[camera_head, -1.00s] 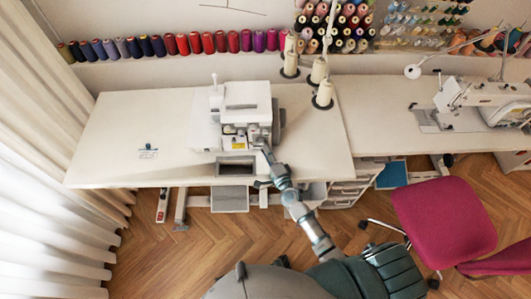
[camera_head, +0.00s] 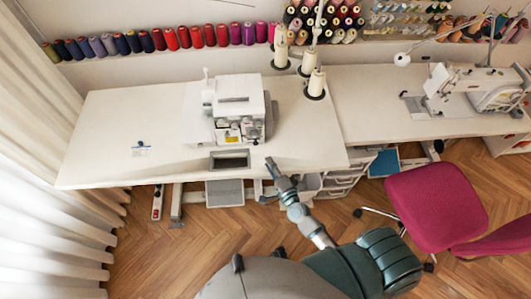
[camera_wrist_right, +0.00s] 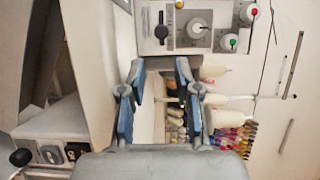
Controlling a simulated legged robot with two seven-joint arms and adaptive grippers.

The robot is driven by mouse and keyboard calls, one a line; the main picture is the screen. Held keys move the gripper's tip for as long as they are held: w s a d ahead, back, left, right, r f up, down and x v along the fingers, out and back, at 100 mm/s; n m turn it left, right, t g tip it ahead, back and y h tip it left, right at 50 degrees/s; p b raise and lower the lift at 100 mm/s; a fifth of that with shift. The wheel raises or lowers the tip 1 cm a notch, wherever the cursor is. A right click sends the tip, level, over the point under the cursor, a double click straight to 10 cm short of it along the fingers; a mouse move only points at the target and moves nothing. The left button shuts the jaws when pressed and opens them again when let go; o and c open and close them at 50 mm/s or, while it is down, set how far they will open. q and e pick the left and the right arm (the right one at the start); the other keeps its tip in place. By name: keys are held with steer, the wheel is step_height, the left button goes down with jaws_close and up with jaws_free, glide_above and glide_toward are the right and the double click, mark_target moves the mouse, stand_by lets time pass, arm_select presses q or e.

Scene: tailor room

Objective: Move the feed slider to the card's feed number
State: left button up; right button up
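The white sewing machine (camera_head: 240,112) stands on the left table. My right gripper (camera_head: 271,164) is at the table's front edge, to the right of and in front of the machine, apart from it. In the right wrist view the gripper (camera_wrist_right: 160,75) has its two fingers spread with nothing between them. I cannot tell which part is the feed slider. My left gripper is not in view.
A second sewing machine (camera_head: 470,85) is on the right table. A magenta chair (camera_head: 435,205) stands at the right. The left tabletop (camera_head: 100,125) is mostly clear.

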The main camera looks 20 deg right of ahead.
mark_target(256, 142)
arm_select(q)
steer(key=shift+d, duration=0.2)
arm_select(e)
steer(key=s, duration=0.2)
steer(key=shift+s+d, duration=0.3)
steer(key=shift+d, duration=0.1)
steer(key=s+a, duration=0.1)
steer(key=s, duration=0.4)
steer(key=w, duration=0.9)
steer(key=shift+a+r, duration=0.1)
steer(key=shift+a, duration=0.15)
steer(key=w, duration=0.5)
steer(key=w+a, duration=0.1)
steer(key=w, duration=0.1)
steer(key=shift+w+a+b, duration=0.1)
steer(key=shift+w+b, duration=0.25)
steer(key=shift+w, duration=0.4)
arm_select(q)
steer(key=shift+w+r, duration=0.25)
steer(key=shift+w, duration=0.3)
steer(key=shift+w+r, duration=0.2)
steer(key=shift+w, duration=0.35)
